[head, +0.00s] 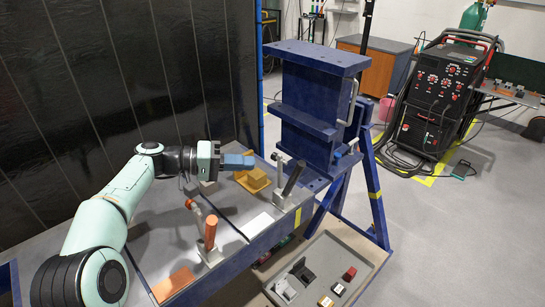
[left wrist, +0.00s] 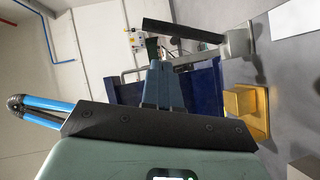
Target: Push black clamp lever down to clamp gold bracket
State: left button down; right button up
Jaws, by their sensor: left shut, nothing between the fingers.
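The black clamp lever (head: 293,178) stands tilted upward on its grey clamp on the blue jig table. In the left wrist view the black lever (left wrist: 182,31) lies beyond my fingertips, joined to a grey block. The gold bracket (head: 254,181) sits on the table left of this clamp, and it shows at the right of the left wrist view (left wrist: 246,110). My left gripper (head: 250,161) is shut and empty, its blue fingers above and beside the bracket, pointing toward the lever. The fingers appear apart from the lever. My right gripper is not in view.
A second clamp with an orange lever (head: 210,232) stands nearer on the table, by an orange plate (head: 173,284). A tall blue fixture (head: 312,105) rises behind the black lever. A grey tray (head: 325,270) with small blocks lies to the right, below the table.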

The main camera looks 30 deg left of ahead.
aim_at(294, 178)
pick_arm(q)
jog(key=p+x, duration=0.1)
jog(key=x, duration=0.8)
jog(key=shift+d, duration=0.25)
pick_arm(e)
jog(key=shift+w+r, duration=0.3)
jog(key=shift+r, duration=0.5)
pick_arm(q)
jog(key=shift+s+d, duration=0.1)
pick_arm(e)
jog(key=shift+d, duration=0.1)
pick_arm(q)
jog(key=shift+s+d+m+y, duration=0.25)
jog(key=shift+d+m+y, duration=0.05)
jog(key=shift+d+m, duration=0.1)
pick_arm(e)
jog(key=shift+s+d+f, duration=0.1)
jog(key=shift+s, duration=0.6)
